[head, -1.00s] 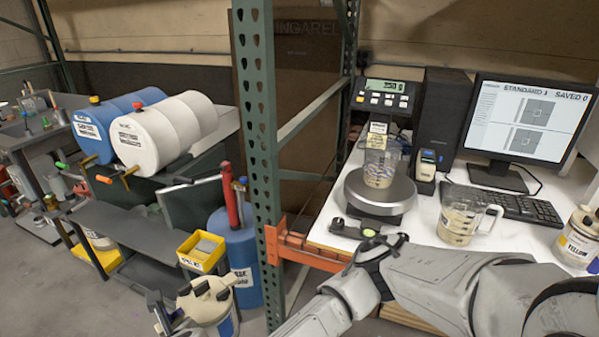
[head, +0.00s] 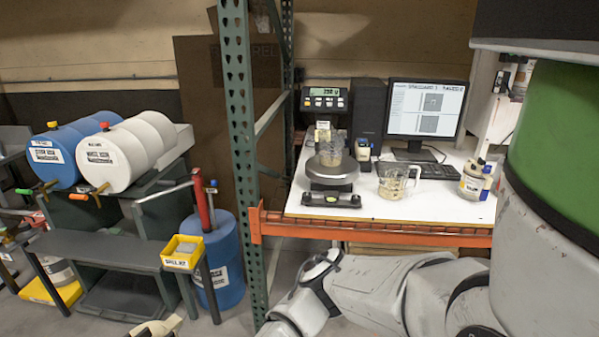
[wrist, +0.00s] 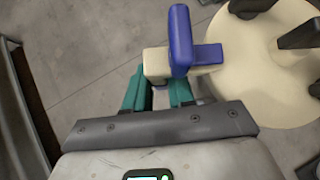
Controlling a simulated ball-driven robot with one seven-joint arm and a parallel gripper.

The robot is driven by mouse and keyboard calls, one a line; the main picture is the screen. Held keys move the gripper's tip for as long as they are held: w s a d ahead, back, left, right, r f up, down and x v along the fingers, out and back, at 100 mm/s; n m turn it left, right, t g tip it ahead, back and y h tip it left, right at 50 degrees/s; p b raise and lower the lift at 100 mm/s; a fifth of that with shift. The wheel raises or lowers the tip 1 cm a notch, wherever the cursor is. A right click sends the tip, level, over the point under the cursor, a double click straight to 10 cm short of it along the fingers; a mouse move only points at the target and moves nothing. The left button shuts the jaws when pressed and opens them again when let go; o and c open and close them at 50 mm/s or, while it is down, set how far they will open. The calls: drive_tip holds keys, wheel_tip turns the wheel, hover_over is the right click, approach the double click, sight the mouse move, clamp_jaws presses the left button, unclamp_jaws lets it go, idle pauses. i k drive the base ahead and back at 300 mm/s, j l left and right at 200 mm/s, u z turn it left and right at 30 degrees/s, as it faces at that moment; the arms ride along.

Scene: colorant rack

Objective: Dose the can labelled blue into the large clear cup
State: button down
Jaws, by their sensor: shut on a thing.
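In the wrist view, my gripper (wrist: 160,92) has its teal fingers closed on a cream block with a blue lever (wrist: 181,45). The block adjoins the round cream top of a can (wrist: 275,75) with dark fittings. In the head view, only the can's cream top (head: 160,327) shows at the bottom edge; its label is out of sight and my fingers are not visible there. A clear cup (head: 332,154) stands on the scale's round plate (head: 331,171). A clear jug with a handle (head: 394,183) stands right of the scale, on the white tabletop.
A green post (head: 237,130) and orange beam (head: 370,231) border the table. Left are a blue drum (head: 58,155), a white drum (head: 115,158), a yellow bin (head: 183,252) and grey shelving.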

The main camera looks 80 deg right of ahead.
sight(331, 141)
drive_tip(key=z, duration=0.35)
drive_tip(key=j+z, duration=0.15)
drive_tip(key=z, duration=0.6)
drive_tip(key=k+j, duration=0.05)
